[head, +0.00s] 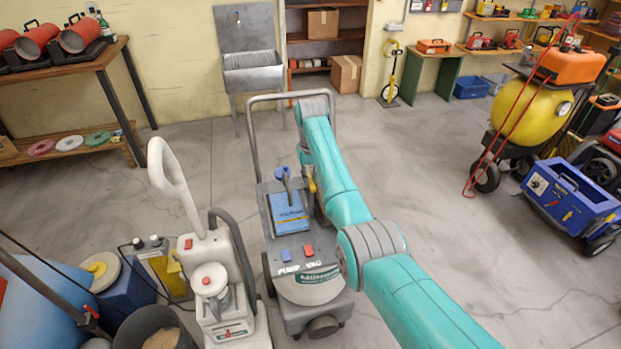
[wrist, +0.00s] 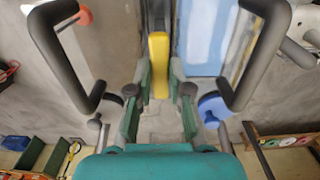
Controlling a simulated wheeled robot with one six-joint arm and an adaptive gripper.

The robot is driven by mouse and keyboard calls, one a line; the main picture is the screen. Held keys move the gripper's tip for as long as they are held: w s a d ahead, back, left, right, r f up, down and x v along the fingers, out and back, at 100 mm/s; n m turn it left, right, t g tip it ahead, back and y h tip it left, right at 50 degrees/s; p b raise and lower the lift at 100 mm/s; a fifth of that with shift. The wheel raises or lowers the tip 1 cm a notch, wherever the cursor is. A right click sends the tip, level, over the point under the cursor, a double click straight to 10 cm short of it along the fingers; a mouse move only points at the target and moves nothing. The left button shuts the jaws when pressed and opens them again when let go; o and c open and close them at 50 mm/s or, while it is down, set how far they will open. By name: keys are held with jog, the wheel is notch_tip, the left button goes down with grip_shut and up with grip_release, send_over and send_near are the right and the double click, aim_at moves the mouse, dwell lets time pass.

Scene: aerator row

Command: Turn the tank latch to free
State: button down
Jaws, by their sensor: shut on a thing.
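The pump vac (head: 272,236) stands upright on the floor in the middle of the head view, with a blue panel (head: 289,213) on its top. The yellow latch (head: 311,180) is a short bar beside that panel, partly hidden by my arm. In the wrist view the yellow latch (wrist: 158,52) runs lengthwise between the green finger pads. My gripper (wrist: 160,82) is shut on it, one finger on each side. My gripper is mostly hidden behind my arm in the head view. The latch's pivot and any free or locked mark cannot be made out.
A blue knob (wrist: 212,106) is close to my right finger in the wrist view. The vac's grey push handle (head: 254,125) rises behind my arm. A white upright machine (head: 213,270) stands close on the left. Floor to the right is clear up to a blue cart (head: 570,205).

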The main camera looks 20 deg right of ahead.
aim_at(311, 181)
dwell(0.4)
jog(key=c, duration=1.1)
grip_release()
notch_tip(311, 181, up, 12)
